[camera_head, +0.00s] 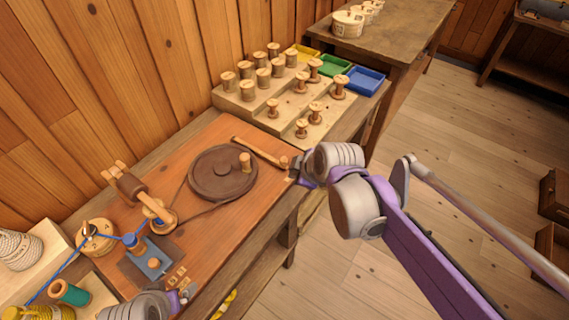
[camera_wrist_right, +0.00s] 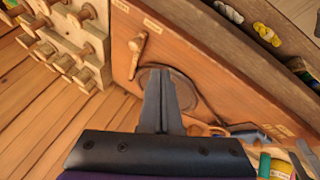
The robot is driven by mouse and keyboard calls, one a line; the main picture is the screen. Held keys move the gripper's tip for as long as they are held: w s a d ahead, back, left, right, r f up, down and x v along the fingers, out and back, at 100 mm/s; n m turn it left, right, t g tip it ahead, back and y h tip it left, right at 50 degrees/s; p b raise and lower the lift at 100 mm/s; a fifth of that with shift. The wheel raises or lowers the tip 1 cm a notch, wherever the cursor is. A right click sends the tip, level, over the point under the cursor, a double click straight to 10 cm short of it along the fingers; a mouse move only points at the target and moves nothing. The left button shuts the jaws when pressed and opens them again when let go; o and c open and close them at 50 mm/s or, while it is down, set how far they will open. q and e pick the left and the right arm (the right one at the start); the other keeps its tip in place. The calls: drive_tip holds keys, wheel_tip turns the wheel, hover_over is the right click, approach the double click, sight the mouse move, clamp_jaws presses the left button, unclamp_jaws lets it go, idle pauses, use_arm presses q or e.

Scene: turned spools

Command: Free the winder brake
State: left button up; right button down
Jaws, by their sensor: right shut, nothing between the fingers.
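The winder's reddish board (camera_head: 225,232) carries a dark round wheel (camera_head: 215,178) with an upright wooden peg. A wooden lever (camera_head: 258,150), apparently the brake, lies at the board's far right; its knobbed end is beside my right gripper (camera_head: 291,171). In the right wrist view, the lever (camera_wrist_right: 135,62) lies left of the shut, empty fingers (camera_wrist_right: 160,72), with a visible gap in the picture; the wheel (camera_wrist_right: 188,92) is behind them. Whether the gripper touches the knob cannot be told. My left gripper (camera_head: 184,293) is at the board's near edge, its fingers unclear.
A stepped rack (camera_head: 248,112) of wooden spools stands behind the board, beside yellow, green and blue (camera_head: 364,80) trays. A spindle (camera_head: 158,211), a blue block (camera_head: 150,260) and blue thread are at the left. Open floor lies right of the bench.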

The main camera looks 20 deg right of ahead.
use_arm(q)
drive_tip(key=shift+s+f+b, duration=0.1)
drive_tip(key=shift+f+b, duration=0.65)
drive_tip(key=shift+f, duration=0.05)
use_arm(e)
drive_tip(key=x, duration=1)
use_arm(q)
drive_tip(key=shift+r, duration=0.1)
use_arm(e)
drive_tip(key=shift+w+d+f, duration=0.1)
drive_tip(key=shift+w+d, duration=0.2)
drive_tip(key=shift+w, duration=0.25)
drive_tip(key=shift+w+d, duration=0.3)
drive_tip(key=shift+w, duration=0.25)
drive_tip(key=shift+w+d, duration=0.3)
drive_tip(key=shift+w, duration=0.35)
drive_tip(key=shift+d, duration=0.1)
